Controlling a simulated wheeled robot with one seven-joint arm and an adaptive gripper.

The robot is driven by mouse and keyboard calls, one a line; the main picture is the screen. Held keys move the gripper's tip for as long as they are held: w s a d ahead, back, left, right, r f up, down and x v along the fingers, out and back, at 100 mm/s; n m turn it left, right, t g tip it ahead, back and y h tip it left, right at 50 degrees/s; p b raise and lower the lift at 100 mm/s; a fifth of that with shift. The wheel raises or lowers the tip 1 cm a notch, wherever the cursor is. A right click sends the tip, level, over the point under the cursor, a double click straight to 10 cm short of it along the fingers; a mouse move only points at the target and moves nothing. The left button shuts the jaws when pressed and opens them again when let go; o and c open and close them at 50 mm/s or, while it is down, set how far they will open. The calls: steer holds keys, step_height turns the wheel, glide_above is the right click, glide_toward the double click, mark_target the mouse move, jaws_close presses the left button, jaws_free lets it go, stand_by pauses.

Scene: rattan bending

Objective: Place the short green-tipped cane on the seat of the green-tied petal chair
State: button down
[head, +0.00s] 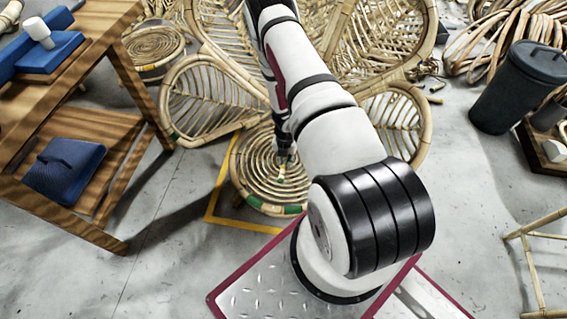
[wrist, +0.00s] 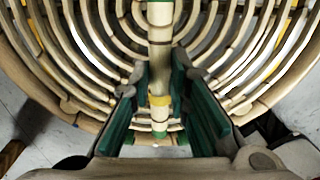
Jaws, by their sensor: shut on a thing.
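The petal chair's round coiled-rattan seat (head: 256,178) has green ties on its front rim, and large woven petals rise behind it. In the wrist view the seat's rings (wrist: 60,60) fill the background. The short cane (wrist: 160,35) runs upright through the middle of that view, with green bands and a yellow band near its lower end. My gripper (wrist: 160,75) is shut on the cane, with its green-padded fingers on either side. In the head view my gripper (head: 283,150) is over the seat. Whether the cane touches the seat I cannot tell.
A wooden bench (head: 120,60) with blue items stands at left. A yellow floor line (head: 216,190) runs around the seat. A dark bin (head: 515,90) and rattan coils (head: 500,40) are at right. A rattan stool (head: 150,45) stands behind at left.

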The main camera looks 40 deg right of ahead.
steer(key=shift+w+d, duration=0.15)
steer(key=shift+w, duration=0.5)
steer(key=shift+f+b, duration=1.1)
steer(key=shift+f, duration=0.6)
steer(key=shift+f, duration=0.15)
steer(key=c, duration=1.5)
jaws_free()
steer(key=shift+s, duration=0.1)
